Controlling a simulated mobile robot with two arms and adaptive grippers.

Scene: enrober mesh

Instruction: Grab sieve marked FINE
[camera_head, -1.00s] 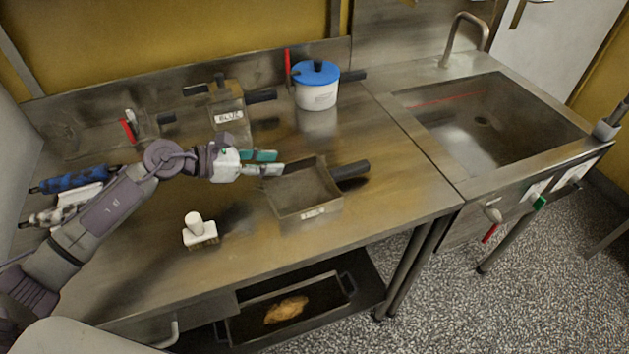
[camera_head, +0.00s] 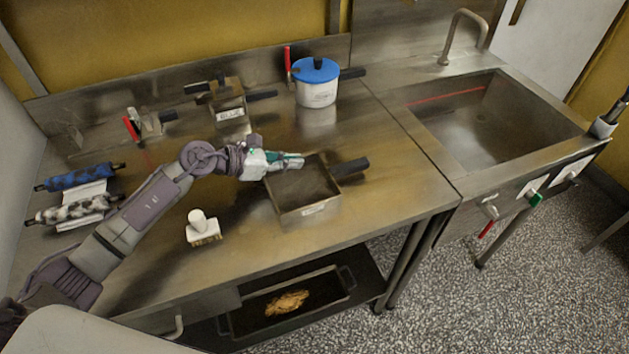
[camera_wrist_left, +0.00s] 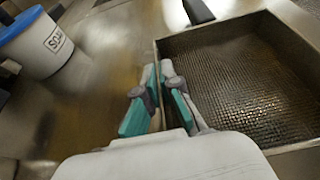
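A square metal sieve (camera_head: 303,209) with a mesh floor and a dark handle (camera_head: 351,167) sits on the steel table. Its small front label is too small to read. My left gripper (camera_head: 292,161) is at its back-left corner. In the left wrist view, the teal-padded fingers (camera_wrist_left: 161,98) are close together on either side of the wall of the sieve (camera_wrist_left: 240,75), appearing shut on it. A second metal container (camera_head: 229,104) with a dark handle and a front label, hard to read, stands farther back. My right gripper is not in view.
A white pot with a blue lid (camera_head: 317,86) stands at the back, right of the second container. A white-handled brush (camera_head: 203,228) stands in front of my left arm. Patterned rollers (camera_head: 75,195) lie at the left. A sink (camera_head: 495,120) is at the right.

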